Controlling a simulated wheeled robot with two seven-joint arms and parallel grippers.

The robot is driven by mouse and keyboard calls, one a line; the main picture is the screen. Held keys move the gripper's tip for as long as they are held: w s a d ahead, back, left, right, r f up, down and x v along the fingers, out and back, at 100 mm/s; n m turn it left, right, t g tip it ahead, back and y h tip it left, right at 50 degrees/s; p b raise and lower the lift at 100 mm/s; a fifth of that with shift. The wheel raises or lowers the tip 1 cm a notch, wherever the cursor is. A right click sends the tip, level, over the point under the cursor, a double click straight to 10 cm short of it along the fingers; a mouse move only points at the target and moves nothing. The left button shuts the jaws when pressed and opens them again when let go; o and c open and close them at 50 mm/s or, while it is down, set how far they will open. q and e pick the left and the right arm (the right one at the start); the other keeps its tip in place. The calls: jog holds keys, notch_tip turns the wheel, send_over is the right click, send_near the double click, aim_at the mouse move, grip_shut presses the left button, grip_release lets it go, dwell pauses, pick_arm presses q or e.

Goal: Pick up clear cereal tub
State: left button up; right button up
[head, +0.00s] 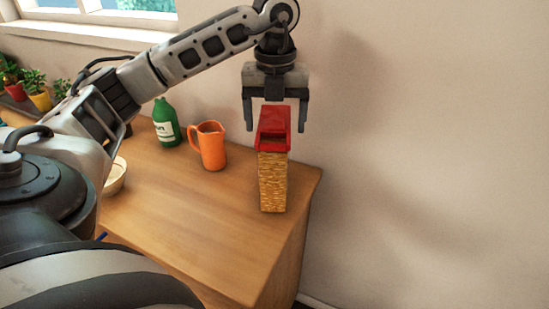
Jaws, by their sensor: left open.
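The clear cereal tub (273,182) stands upright near the right end of the wooden counter. It is full of golden cereal and has a red lid (273,125). My left gripper (275,128) points down over the tub with its fingers open. One finger shows on each side of the red lid, with a gap on both sides. I cannot tell how far the fingers are from the tub in depth. My right gripper is not in view.
An orange pitcher (211,147) and a green bottle (166,123) stand left of the tub. A pale bowl (116,178) is partly hidden by my arm. Potted plants (37,90) line the far left. The counter (205,225) in front of the tub is clear. A wall rises behind.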

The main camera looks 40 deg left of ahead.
pick_arm(q)
notch_tip(320, 180, down, 4)
jog(key=shift+s+r+p, duration=0.1)
jog(key=shift+p, duration=0.2)
jog(key=shift+f, duration=0.45)
jog(key=shift+c, duration=0.3)
grip_shut()
jog(key=shift+r, duration=0.1)
jog(key=shift+r, duration=0.1)
